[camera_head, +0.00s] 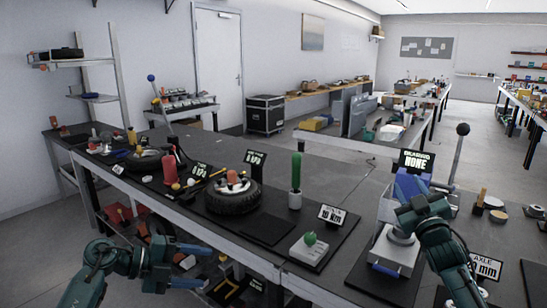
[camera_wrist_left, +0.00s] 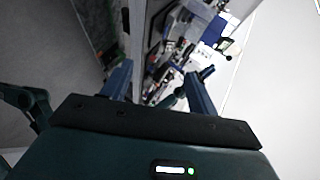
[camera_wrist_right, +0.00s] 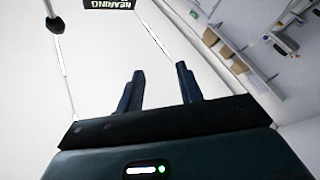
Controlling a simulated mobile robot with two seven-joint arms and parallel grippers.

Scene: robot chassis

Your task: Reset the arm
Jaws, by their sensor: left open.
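My left gripper (camera_head: 204,267) is in front of the workbench's front edge, pointing right, with its blue fingers apart. In the left wrist view, its fingers (camera_wrist_left: 158,88) stand wide apart with nothing between them. My right gripper (camera_head: 408,188) is raised over the right part of the bench, in front of a grey and blue press-like device (camera_head: 397,252), which it partly hides. In the right wrist view, its two fingers (camera_wrist_right: 160,85) stand apart with nothing between them. I see no object in either gripper.
The dark workbench (camera_head: 335,185) carries a tyre (camera_head: 234,196), a green-handled tool (camera_head: 296,172), a scale-like box with a green knob (camera_head: 309,249) and several small signs. A lever with a black ball (camera_head: 463,129) rises beside the right gripper. A lower shelf lies behind the left gripper.

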